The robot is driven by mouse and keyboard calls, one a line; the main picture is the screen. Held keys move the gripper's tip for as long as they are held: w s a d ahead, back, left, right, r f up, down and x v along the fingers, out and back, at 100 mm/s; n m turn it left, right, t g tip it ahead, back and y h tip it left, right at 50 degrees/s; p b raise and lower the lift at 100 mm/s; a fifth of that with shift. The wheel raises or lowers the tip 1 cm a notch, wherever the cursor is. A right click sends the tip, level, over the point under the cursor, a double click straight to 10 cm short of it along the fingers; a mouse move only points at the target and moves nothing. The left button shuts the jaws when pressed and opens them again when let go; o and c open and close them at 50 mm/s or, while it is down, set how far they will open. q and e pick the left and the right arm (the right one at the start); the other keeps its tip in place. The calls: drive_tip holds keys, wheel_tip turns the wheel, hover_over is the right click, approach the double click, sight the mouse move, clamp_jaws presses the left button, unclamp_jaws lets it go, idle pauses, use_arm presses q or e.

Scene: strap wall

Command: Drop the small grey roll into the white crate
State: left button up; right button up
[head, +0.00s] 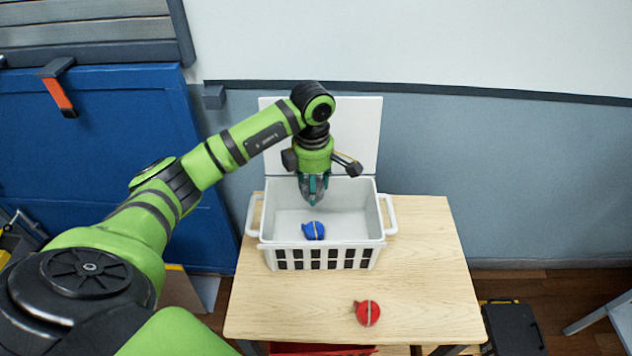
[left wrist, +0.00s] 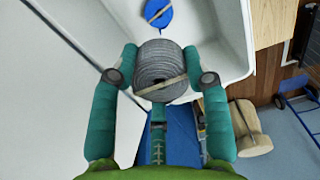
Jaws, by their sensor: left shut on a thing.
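My left gripper (head: 313,189) is shut on the small grey roll (left wrist: 162,72), which has a pale band around it. The roll sits between the two teal fingers in the left wrist view; in the head view the fingers mostly hide it. The gripper points down above the white crate (head: 322,245), over its back part. A blue roll (head: 313,231) lies inside the crate, and it also shows in the left wrist view (left wrist: 158,12). My right gripper is not in view.
The crate stands on a light wooden table (head: 420,270) with a white upright panel (head: 358,130) behind it. A red roll (head: 367,313) lies on the table in front of the crate. The table's right side is clear.

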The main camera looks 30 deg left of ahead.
use_arm(q)
wheel_tip(320, 180, down, 3)
drive_tip(key=shift+w+r+b, duration=0.1)
drive_tip(key=shift+b, duration=0.5)
wheel_tip(320, 180, down, 2)
drive_tip(key=shift+w+b, duration=0.1)
drive_tip(key=shift+b, duration=0.4)
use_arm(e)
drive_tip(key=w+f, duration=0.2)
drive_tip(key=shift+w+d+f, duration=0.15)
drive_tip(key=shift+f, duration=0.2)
use_arm(q)
drive_tip(key=o, duration=1.1)
wheel_tip(320, 180, up, 12)
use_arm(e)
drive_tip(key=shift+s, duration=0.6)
